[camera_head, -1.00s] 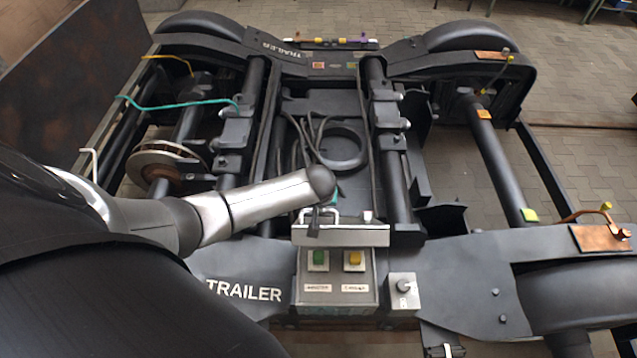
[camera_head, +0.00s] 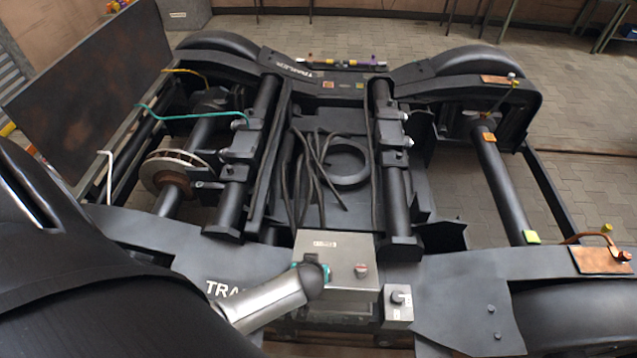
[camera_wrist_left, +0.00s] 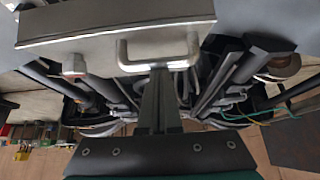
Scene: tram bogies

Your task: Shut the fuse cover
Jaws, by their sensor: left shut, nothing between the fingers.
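The fuse cover (camera_head: 338,252) is a light grey metal lid with a small label. In the head view it lies over the fuse box, hiding the green and yellow switches. I cannot tell whether it is fully seated. A small reddish knob (camera_head: 361,270) is near its front right. In the left wrist view, the cover (camera_wrist_left: 115,42) spans the top with its loop handle (camera_wrist_left: 160,52) and a round knob (camera_wrist_left: 73,65). My left gripper (camera_wrist_left: 160,75) is shut and empty, its tips at the handle; I cannot tell if they touch. My right gripper is out of view.
A small grey box with a rotary switch (camera_head: 398,300) sits right of the fuse box. The dark bogie frame (camera_head: 460,290) surrounds both. Loose black cables (camera_head: 315,175) lie behind the cover. A brown panel (camera_head: 90,95) stands at the left.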

